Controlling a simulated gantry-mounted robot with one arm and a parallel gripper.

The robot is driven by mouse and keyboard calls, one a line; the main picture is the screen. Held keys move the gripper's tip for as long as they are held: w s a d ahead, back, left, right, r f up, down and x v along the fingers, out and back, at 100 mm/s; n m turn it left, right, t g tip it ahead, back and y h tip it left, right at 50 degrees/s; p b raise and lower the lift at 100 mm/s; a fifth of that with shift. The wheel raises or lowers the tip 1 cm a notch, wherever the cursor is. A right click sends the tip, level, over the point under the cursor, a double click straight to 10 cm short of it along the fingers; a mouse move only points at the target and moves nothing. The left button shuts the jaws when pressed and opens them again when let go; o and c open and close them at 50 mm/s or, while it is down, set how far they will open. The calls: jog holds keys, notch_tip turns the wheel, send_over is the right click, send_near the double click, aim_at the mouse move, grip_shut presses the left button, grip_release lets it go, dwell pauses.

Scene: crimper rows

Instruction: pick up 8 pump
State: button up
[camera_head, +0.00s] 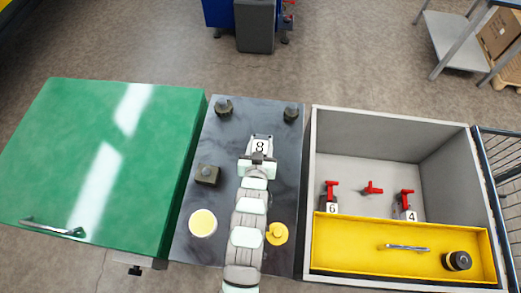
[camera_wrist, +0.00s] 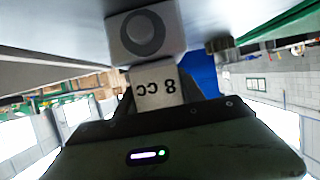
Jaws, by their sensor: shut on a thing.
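The pump marked 8 (camera_head: 260,146) is a pale block with a white label, over the upper middle of the dark worktop. My gripper (camera_head: 258,160) is shut on it, with the arm reaching up from the bottom of the head view. In the wrist view the pump's label reads "8 cc" upside down (camera_wrist: 157,86), just beyond the jaws. A grey block with a round face (camera_wrist: 146,34) shows beyond the label. The fingertips are mostly hidden by the gripper body. I cannot tell whether the pump touches the worktop.
The dark worktop (camera_head: 225,150) carries several dark knobs, a pale yellow disc (camera_head: 203,223) and an orange-yellow round part (camera_head: 277,234). To the right, a grey bin (camera_head: 390,126) holds red-handled pumps marked 6 (camera_head: 332,208) and 4 (camera_head: 411,215), and a yellow tray (camera_head: 350,262). A green cover (camera_head: 100,160) lies left.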

grip_shut()
jog(key=shift+r, duration=0.15)
